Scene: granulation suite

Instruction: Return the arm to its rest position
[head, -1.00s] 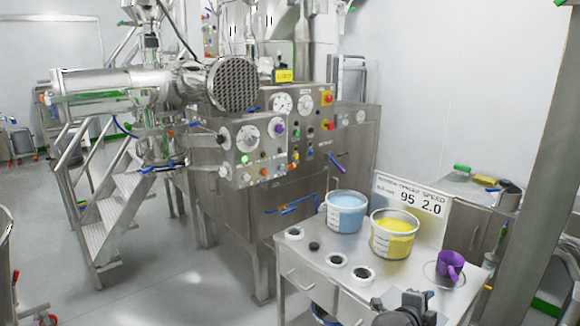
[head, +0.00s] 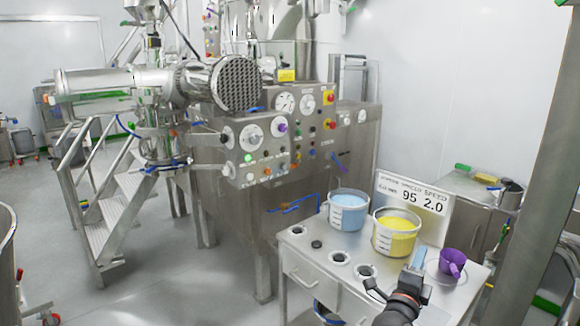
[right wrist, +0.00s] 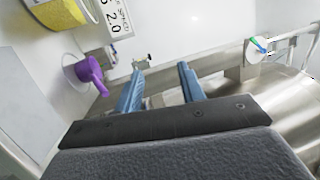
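My right gripper (head: 418,262) shows at the bottom right of the head view, over the front right part of the steel cart. In the right wrist view its two blue fingers (right wrist: 159,90) stand well apart with nothing between them. A purple scoop (head: 452,262) rests on a round plate at the cart's right end, just right of the gripper. It also shows left of the fingers in the right wrist view (right wrist: 90,72). My left gripper is not in view.
The steel cart (head: 300,262) holds a blue-filled bucket (head: 348,212), a yellow-filled bucket (head: 394,236) and a sign (head: 418,192). A large steel machine with a control panel (head: 262,150) stands behind. A steel post (head: 540,170) rises at the right. Floor at the left is open.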

